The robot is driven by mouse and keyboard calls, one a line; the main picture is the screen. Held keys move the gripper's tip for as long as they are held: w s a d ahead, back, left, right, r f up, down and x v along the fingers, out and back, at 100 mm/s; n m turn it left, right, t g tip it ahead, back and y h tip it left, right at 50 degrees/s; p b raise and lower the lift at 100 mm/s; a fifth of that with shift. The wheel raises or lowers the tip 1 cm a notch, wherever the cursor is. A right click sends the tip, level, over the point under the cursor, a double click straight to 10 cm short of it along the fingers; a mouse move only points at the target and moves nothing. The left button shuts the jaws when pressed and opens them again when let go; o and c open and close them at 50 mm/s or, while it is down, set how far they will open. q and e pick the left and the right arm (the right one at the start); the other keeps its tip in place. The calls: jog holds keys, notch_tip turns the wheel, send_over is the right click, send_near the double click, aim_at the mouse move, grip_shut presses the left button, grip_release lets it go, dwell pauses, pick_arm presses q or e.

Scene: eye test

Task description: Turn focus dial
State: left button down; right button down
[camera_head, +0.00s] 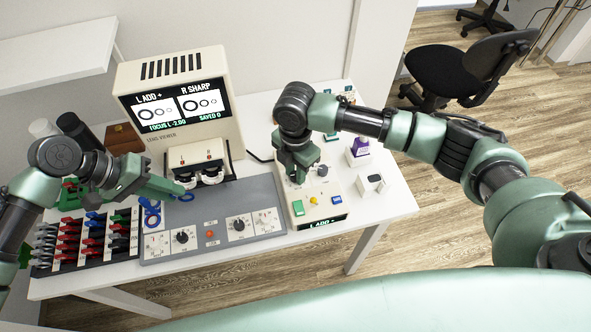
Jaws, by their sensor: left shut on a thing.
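The cream lens viewer (225,135) has a lit screen (178,105) reading "L ADD +", "R SHARP", "FOCUS L -2.00" and "SAVED 0". Which knob is the focus dial is unclear. A dark knob (322,171) is on the cream control box (318,194); two more dials, left (182,237) and right (239,225), are on the grey panel (262,190). My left gripper (180,191) is shut on a small blue ringed piece (187,197) before the viewer's eyepieces. My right gripper (298,174) points down at the control box, left of its knob; its fingertips are hard to see.
A rack (52,267) of red, black, blue and grey lens pieces is at the left. A blue ringed piece (151,216) stands on the panel's left. The table's front right is clear.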

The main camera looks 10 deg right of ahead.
jog(key=shift+m, duration=2.3)
jog(key=c, duration=1.2)
grip_release()
jog(key=shift+o, duration=0.2)
notch_tip(320, 180, up, 12)
notch_tip(320, 180, up, 12)
jog(key=shift+c, duration=0.4)
